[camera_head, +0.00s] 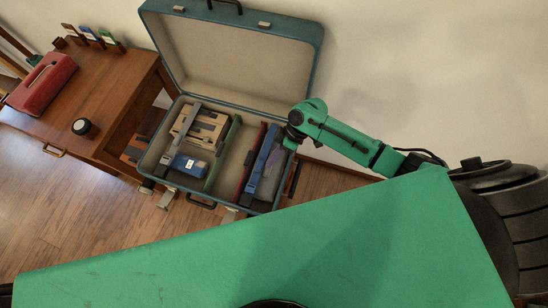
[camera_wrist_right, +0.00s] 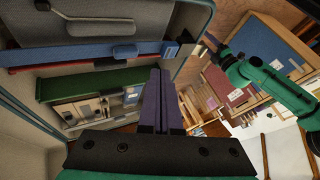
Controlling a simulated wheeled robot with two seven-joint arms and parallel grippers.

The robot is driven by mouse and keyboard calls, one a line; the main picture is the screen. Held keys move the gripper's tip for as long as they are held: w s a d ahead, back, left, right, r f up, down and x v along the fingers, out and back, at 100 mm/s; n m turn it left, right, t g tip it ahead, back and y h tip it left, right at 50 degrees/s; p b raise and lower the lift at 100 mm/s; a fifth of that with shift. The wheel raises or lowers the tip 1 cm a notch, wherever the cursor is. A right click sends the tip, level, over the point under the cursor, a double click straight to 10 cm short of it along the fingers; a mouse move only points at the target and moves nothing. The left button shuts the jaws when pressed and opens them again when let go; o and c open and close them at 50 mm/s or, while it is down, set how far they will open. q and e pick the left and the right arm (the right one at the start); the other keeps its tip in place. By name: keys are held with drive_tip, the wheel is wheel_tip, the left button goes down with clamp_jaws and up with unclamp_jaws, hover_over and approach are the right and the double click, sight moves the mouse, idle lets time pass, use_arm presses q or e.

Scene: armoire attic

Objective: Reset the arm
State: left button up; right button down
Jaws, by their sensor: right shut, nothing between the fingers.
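My right arm comes in from the right in the head view, over the right side of the open suitcase (camera_head: 318,55).
The suitcase holds a blue item (camera_head: 262,150), a red strip, a green strip (camera_head: 222,155) and a blue box (camera_head: 189,165). A wooden desk (camera_head: 112,90) with a red case (camera_head: 42,84) stands left.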

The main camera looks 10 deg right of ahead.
drive_tip(key=shift+a, duration=0.25)
